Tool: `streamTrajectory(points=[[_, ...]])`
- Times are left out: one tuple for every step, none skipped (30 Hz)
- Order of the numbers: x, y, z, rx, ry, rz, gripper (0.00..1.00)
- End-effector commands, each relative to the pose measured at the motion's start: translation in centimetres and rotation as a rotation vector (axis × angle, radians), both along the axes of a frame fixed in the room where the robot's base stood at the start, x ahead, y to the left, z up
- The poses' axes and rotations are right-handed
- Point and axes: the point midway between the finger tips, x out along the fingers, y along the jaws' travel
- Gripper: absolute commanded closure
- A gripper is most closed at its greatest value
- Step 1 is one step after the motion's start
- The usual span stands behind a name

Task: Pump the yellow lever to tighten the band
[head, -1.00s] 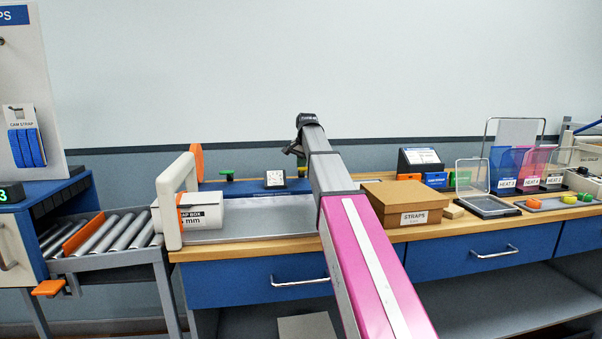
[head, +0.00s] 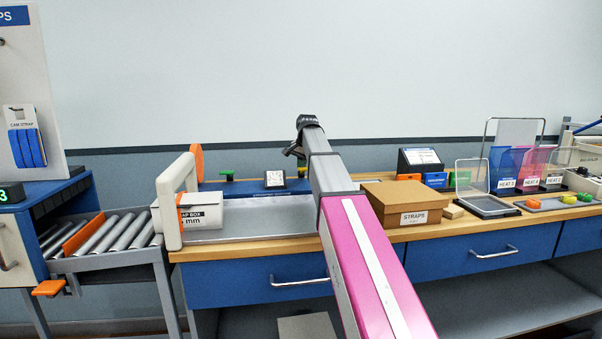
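My arm reaches up over the workbench, and my gripper (head: 293,151) is a small dark shape at its far end, near the back of the bench. Its fingers are too small and too much turned away to tell whether they are open or shut. A small yellow and green piece (head: 302,168) shows just below my gripper, partly hidden by my arm; I cannot tell whether it is the yellow lever or whether the gripper touches it. The white strap box (head: 202,212) stands on the bench at the left, partly behind a cream-coloured frame (head: 176,200). No band can be made out.
A brown STRAPS carton (head: 405,204) stands right of my arm. A small dial (head: 275,179) and a green knob (head: 227,175) sit at the back. A clear-lidded case (head: 484,205) and a tray of coloured pieces (head: 550,204) lie further right. A roller conveyor (head: 100,238) adjoins the left.

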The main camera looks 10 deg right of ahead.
Motion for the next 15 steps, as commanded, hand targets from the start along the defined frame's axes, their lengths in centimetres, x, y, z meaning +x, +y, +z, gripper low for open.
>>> streamTrajectory(points=[[-0.88,0.08,-1.0,-0.001,0.023,0.003,1.0],[-0.92,0.08,-1.06,-0.001,0.023,0.003,1.0],[-0.97,0.08,-1.14,0.0,0.023,0.003,1.0],[-1.01,0.08,-1.2,-0.001,0.024,0.003,1.0],[-1.05,0.08,-1.26,-0.001,0.024,0.003,1.0],[-1.11,0.08,-1.33,-0.001,0.024,0.003,1.0],[-1.14,0.08,-1.36,-0.001,0.024,0.003,1.0],[-1.19,0.09,-1.4,-0.001,0.024,0.003,1.0],[-1.25,0.08,-1.44,-0.002,0.023,0.002,1.0],[-1.28,0.08,-1.48,-0.002,0.023,0.002,1.0],[-1.32,0.09,-1.51,-0.002,0.023,0.002,1.0],[-1.39,0.08,-1.55,-0.002,0.023,0.002,1.0],[-1.43,0.09,-1.59,-0.002,0.023,0.002,1.0],[-1.46,0.09,-1.62,-0.002,0.023,0.003,1.0],[-1.53,0.09,-1.67,-0.002,0.023,0.003,1.0]])
